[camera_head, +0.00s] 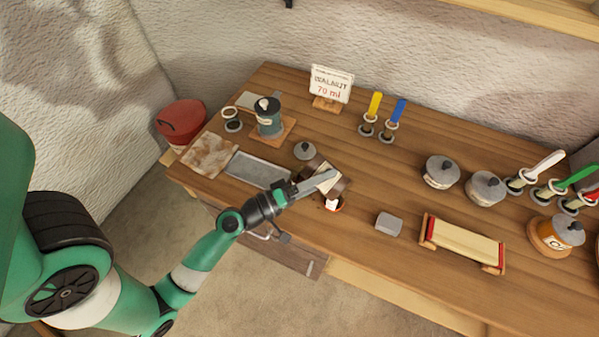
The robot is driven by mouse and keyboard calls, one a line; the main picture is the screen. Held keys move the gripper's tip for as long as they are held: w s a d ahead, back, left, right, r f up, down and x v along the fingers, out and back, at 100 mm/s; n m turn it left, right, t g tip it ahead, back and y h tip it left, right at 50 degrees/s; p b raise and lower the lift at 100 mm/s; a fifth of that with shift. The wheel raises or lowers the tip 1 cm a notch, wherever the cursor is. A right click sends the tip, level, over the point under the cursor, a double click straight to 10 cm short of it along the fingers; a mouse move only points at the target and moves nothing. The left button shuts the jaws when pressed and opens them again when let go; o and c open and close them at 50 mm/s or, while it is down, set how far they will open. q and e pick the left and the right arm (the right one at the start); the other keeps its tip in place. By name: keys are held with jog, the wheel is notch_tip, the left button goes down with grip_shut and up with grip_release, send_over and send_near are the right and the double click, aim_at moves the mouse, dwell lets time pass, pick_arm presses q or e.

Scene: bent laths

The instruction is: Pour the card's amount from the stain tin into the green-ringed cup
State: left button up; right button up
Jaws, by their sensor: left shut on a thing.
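The card (331,84) stands in a wooden block at the back and reads "WALNUT 70 ml". My left gripper (328,180) is shut on a dark brown tin with a cream label (325,171), which looks like the stain tin. The tin is tilted and partly hidden by the gripper. Just below it, near the bench's front edge, is a small reddish-brown vessel (334,208) with a white patch; I cannot make out a green ring on it. Whether liquid is flowing is too small to tell. My right gripper is not in view.
A grey lid (305,150) lies behind the tin. A dark green can (268,119) stands on a board at the left, near a grey tray (258,169). A grey block (388,224) and a wooden rack (463,244) are to the right. Lidded pots (441,173) and brushes stand farther right.

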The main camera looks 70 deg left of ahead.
pick_arm(q)
jog(key=shift+r+n, duration=0.15)
jog(key=shift+n, duration=0.15)
